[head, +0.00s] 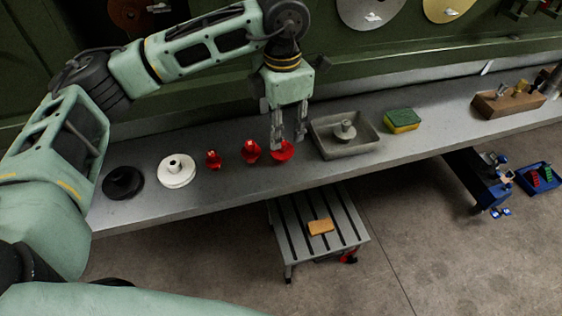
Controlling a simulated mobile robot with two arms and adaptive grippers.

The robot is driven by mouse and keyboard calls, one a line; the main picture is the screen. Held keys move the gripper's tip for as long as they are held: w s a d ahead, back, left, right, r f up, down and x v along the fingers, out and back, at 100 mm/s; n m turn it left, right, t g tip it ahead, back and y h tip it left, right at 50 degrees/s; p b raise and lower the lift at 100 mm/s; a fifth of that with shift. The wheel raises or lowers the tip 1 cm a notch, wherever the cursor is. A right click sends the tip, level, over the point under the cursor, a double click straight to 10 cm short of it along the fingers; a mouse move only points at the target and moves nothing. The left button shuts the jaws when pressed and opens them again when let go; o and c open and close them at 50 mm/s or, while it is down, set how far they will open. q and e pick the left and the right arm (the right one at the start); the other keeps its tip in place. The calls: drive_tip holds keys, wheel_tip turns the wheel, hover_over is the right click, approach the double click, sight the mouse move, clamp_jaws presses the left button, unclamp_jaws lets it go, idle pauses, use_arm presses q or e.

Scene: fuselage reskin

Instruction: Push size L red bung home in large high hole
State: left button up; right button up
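Three red bungs of rising size stand on the grey bench: a small one (213,160), a middle one (251,152) and the biggest one (284,151) at the right. My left gripper (288,140) points down over the biggest bung. Its two fingers are apart, with one finger in front of the bung and hiding part of it. The bung appears to rest on the bench, and I see no clear grip on it. My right gripper is out of view. I cannot make out the large high hole in this view.
A black flanged piece (123,183) and a white one (177,171) stand left of the bungs. A grey tray (344,135), a sponge (402,120) and a wooden block (508,103) stand right. A slatted step (320,230) is below; the green wall is behind.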

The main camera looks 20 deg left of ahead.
sight(282, 150)
use_arm(q)
drive_tip(key=o, duration=0.5)
drive_tip(key=f+p, duration=0.1)
drive_tip(key=f, duration=0.1)
drive_tip(key=w+f+p, duration=0.1)
drive_tip(key=shift+w+a+f, duration=0.1)
drive_tip(key=shift+a+f, duration=0.1)
drive_tip(key=shift+f, duration=0.2)
drive_tip(key=shift+c, duration=0.2)
drive_tip(key=shift+s+d+f+p, duration=0.15)
drive_tip(key=shift+s+f+p, duration=0.2)
drive_tip(key=shift+f, duration=1)
drive_tip(key=shift+w, duration=0.15)
drive_tip(key=c, duration=1)
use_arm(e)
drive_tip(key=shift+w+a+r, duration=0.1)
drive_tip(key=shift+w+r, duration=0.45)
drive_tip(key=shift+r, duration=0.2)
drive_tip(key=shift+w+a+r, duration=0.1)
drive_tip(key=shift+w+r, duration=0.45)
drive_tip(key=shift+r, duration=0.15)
